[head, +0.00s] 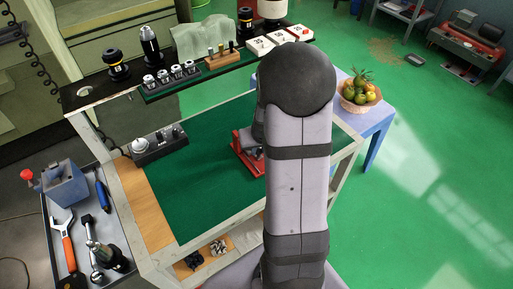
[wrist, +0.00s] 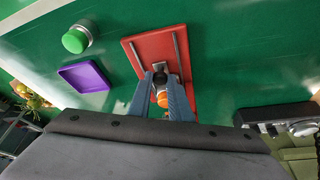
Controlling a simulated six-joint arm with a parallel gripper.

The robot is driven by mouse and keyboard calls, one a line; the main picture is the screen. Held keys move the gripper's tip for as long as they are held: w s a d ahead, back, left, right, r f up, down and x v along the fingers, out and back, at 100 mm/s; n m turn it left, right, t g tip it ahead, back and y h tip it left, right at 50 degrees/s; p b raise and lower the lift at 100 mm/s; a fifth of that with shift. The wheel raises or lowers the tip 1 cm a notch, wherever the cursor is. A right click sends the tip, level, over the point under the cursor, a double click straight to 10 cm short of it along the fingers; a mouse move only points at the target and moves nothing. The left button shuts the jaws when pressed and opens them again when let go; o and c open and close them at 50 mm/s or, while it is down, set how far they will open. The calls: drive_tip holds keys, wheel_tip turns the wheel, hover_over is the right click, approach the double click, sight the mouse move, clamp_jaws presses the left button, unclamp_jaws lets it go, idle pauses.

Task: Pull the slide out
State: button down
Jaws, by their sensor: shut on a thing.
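A red base plate (wrist: 132,44) with two thin metal rails lies on the green worktop in the wrist view. The slide (wrist: 159,78), with a dark upper part and an orange part (wrist: 163,99), sits between the rails. My gripper (wrist: 160,79) has its two blue-grey fingers on either side of the slide, shut on it. The fingers cover the slide's sides, so its exact grip point is hard to see. In the head view the red base (head: 241,158) shows left of my arm, which hides most of the slide and my gripper.
A green button (wrist: 76,40) and a purple tray (wrist: 85,77) are left of the base in the wrist view. A dark box with knobs (wrist: 275,117) is at right. In the head view, the green worktop (head: 200,190) is clear left of the base.

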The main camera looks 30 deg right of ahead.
drive_tip(key=s+b, duration=0.3)
drive_tip(key=s, duration=0.1)
drive_tip(key=shift+s+d+f, duration=0.1)
drive_tip(key=shift+s, duration=0.6)
drive_tip(key=c, duration=1.6)
unclamp_jaws()
drive_tip(key=shift+r, duration=0.25)
drive_tip(key=shift+v, duration=3.55)
